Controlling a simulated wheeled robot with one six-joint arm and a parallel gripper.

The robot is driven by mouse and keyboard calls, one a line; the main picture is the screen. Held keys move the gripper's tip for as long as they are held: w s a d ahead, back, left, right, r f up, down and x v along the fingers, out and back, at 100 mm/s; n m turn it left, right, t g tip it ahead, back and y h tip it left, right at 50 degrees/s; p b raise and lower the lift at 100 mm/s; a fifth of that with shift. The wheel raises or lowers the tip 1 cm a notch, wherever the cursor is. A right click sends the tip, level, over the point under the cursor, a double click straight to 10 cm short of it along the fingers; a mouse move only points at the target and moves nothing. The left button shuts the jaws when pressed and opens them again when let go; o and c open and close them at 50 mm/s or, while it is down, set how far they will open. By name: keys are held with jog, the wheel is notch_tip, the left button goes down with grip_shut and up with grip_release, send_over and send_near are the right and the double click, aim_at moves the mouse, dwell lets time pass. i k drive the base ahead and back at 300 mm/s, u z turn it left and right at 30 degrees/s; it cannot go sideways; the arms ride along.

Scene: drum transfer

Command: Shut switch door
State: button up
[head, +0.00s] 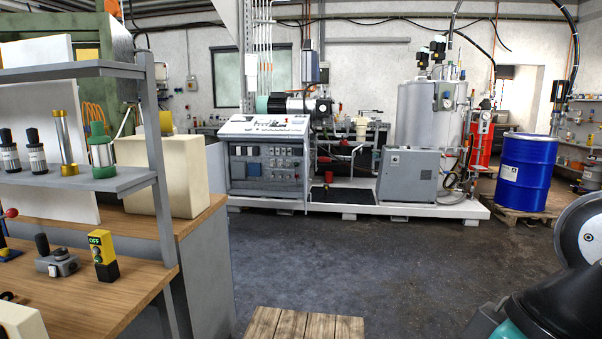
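I cannot tell for sure which thing is the switch door. A grey control console (266,170) with switches and dials on its front stands at the back, left of centre. A small grey-blue wall box (310,67) hangs above it; I cannot tell whether it has a door. A small yellow and black box (103,254) marked OFF stands on the workbench at the left. My gripper is out of view; only a rounded part of my arm shows at the lower right.
The wooden workbench (116,302) with grey shelves fills the left side. A blue drum (526,172) stands on a pallet at the right. A slatted wooden pallet (304,325) lies at the bottom centre. The dark floor (345,258) between is clear.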

aim_at(214, 152)
jog(key=z, duration=0.85)
jog(key=i, duration=5.45)
jog(key=u, duration=2.95)
jog(key=i, duration=4.4)
